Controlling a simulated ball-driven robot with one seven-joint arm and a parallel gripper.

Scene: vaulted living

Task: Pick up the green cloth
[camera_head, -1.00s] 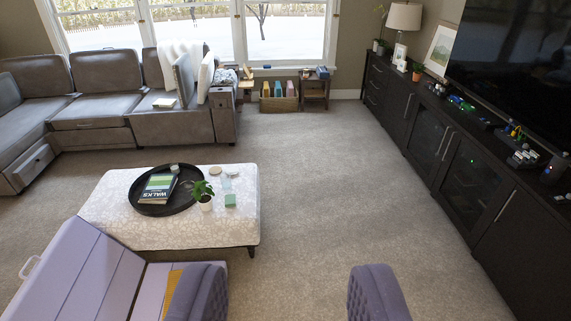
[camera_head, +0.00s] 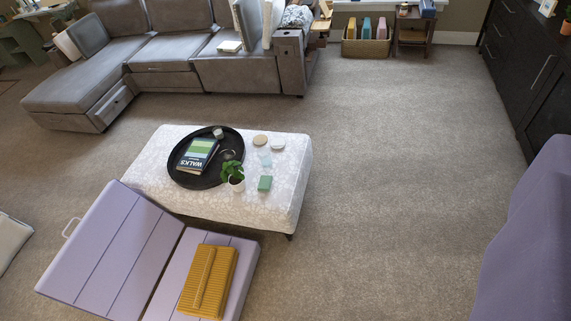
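A small green cloth (camera_head: 265,183), apparently folded into a block, lies on the right part of a white patterned ottoman (camera_head: 215,206). It is beside a potted plant (camera_head: 232,174) and just below a pale blue folded item (camera_head: 265,158). Nothing covers it. My gripper is not in view, so its state does not show.
A round black tray (camera_head: 185,181) with books is left of the plant. Purple furniture (camera_head: 530,230) stands at right. Carpet (camera_head: 390,190) right of the ottoman is clear.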

